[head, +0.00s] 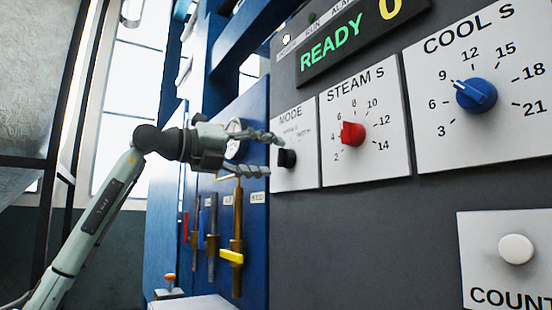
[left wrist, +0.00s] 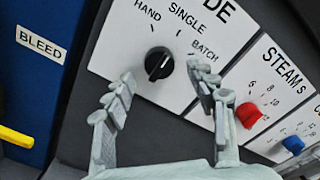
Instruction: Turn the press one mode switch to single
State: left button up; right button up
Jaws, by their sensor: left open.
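The mode switch is a black knob (head: 287,158) on a white MODE plate (head: 296,180) at the left of the grey press panel. In the left wrist view the knob (left wrist: 159,64) sits below the labels HAND, SINGLE and BATCH. A pale line on it seems to slant to the upper right; I cannot tell which label it marks. My left gripper (head: 271,155) is open and empty, its fingers pointing at the knob. In the left wrist view its fingertips (left wrist: 162,76) frame the knob, with no clear contact. My right gripper is out of view.
Right of the mode plate are a red steam knob (head: 352,133), a blue cool knob (head: 477,95) and a white count button (head: 515,249). A READY display (head: 335,45) is above. Valves with a yellow handle (head: 231,256) hang on the blue panel below my left gripper.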

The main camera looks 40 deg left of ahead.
pick_arm(q)
jog(key=v, duration=0.9)
dwell(0.3)
